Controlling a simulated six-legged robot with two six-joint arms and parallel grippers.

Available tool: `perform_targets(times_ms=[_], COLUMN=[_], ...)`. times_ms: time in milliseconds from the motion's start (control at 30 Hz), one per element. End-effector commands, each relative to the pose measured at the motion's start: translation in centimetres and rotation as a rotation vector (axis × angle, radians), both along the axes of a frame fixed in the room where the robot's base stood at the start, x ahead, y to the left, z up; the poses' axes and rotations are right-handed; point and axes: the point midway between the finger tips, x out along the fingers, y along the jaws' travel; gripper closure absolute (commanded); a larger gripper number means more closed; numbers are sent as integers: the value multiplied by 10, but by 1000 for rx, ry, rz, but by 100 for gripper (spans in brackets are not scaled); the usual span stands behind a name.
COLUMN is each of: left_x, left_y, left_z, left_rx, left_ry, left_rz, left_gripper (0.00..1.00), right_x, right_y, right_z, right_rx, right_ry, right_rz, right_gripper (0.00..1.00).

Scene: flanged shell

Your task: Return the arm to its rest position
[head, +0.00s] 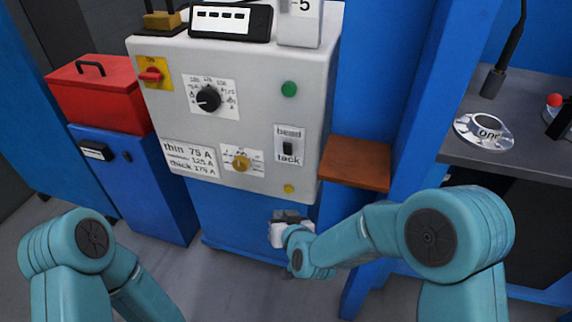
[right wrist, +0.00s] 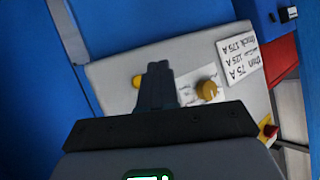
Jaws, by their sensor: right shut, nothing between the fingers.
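My right arm reaches in from the lower right in the head view. Its gripper (head: 287,216) is in front of the lower part of the blue cabinet, below the grey control panel (head: 255,85). In the right wrist view the dark fingers (right wrist: 157,82) are together and empty, with the panel's face behind them. I cannot tell the exact gap between fingers and panel. My left arm shows at the lower left of the head view, but its gripper is out of view.
A small brown shelf (head: 355,163) juts out right of the panel. A red toolbox (head: 100,92) sits on a blue cabinet at left. A dark bench (head: 525,158) at right holds a flanged disc marked "one" (head: 470,128). Blue posts stand beside the shelf.

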Motion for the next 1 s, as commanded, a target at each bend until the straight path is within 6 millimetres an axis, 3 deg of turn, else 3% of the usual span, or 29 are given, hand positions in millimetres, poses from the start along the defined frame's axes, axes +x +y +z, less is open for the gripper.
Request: perform_targets(times_ms=[167, 267, 367, 500, 600, 700, 933, 1000], left_x=[0, 0, 0, 0, 0, 0, 0, 0], left_y=[0, 0, 0, 0, 0, 0, 0, 0], left_z=[0, 0, 0, 0, 0, 0, 0, 35], left_rx=[0, 0, 0, 0, 0, 0, 0, 0], left_ry=[0, 0, 0, 0, 0, 0, 0, 1], left_rz=[0, 0, 0, 0, 0, 0, 0, 0], left_gripper=[100, 100, 100, 100, 100, 100, 100, 100], right_x=[2, 6, -10, -78, -132, -182, -281, -276], right_y=[-6, -36, -84, -129, -140, -140, -117, -118], right_z=[-3, -22, -70, -146, -179, -198, -203, -169], right_rx=[0, -5, -24, -24, 1, 34, 106, 105], right_ry=[5, 43, 154, 410, 584, 736, 1065, 1049], right_rz=[-12, -70, -140, -170, -165, -147, -74, -81], right_gripper=[100, 100, 100, 100, 100, 100, 100, 100])
